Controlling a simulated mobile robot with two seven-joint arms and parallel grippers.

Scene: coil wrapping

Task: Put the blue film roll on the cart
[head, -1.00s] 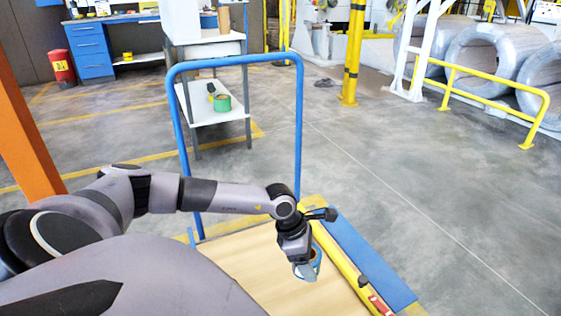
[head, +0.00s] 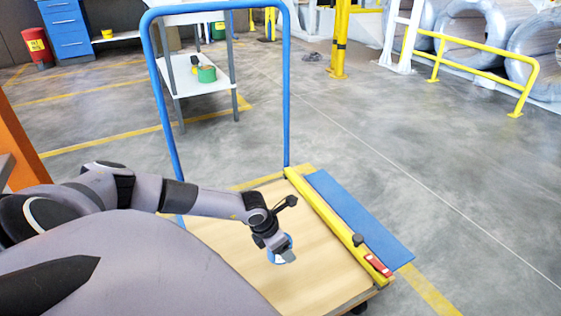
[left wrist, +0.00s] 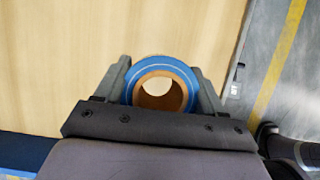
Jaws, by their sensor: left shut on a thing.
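The blue film roll (left wrist: 158,68), a ring with a brown core, sits between the fingers of my left gripper (left wrist: 162,85) in the left wrist view. The fingers are shut on its sides. In the head view the left gripper (head: 280,250) is over the cart's wooden deck (head: 315,285), and the roll (head: 273,256) is partly hidden behind it. I cannot tell whether the roll touches the deck. The cart has a blue push handle (head: 285,90) at its far end. My right gripper is not in view.
A yellow bar (head: 325,215) with a red label runs along the deck's right side, beside a blue strip (head: 360,215). A white shelf table (head: 205,85) holding a green container (head: 207,74) stands beyond the handle. Floor at right is clear.

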